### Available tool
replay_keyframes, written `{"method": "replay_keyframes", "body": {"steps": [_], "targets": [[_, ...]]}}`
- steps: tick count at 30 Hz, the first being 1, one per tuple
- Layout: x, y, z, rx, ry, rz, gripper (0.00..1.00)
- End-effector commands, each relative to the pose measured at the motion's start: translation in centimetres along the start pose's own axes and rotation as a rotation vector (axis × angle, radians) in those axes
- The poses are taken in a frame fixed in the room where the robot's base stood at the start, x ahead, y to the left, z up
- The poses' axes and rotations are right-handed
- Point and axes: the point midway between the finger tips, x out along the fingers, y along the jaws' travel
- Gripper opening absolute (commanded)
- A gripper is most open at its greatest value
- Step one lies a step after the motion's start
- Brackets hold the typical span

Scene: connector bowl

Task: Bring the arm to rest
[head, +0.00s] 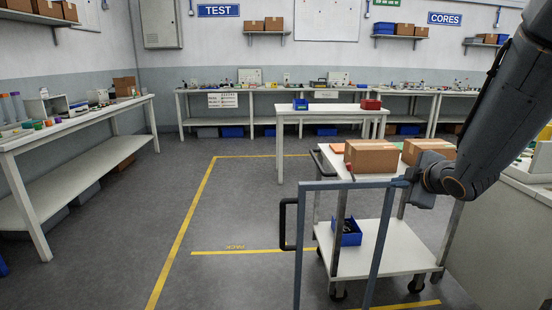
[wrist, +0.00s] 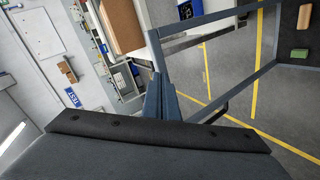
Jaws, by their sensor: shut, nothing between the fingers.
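My arm (head: 500,115) comes in from the right edge of the head view and slopes down to the left.
A white two-shelf trolley (head: 385,258) carries cardboard boxes (head: 371,157) on top and a blue bin (head: 347,233) below. A white table (head: 335,112) stands behind it. A bench (head: 75,127) lines the left wall. The yellow-marked floor (head: 240,205) left of the trolley is clear.

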Motion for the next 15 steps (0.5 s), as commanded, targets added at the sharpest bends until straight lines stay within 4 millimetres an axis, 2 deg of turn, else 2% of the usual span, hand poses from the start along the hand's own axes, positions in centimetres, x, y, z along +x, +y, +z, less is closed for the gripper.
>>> {"method": "replay_keyframes", "body": {"steps": [1,5,8,12,15], "targets": [[-1.1,-1.4,-0.6,0.099,-0.068,-0.046,0.0],[-4.4,-6.7,-0.9,0.38,-0.272,-0.172,0.0],[-8.2,-11.6,-1.8,0.592,-0.438,-0.277,0.0],[-14.4,-18.2,-3.9,0.845,-0.661,-0.417,0.0],[-18.3,-21.6,-5.4,0.966,-0.788,-0.495,0.0]]}}
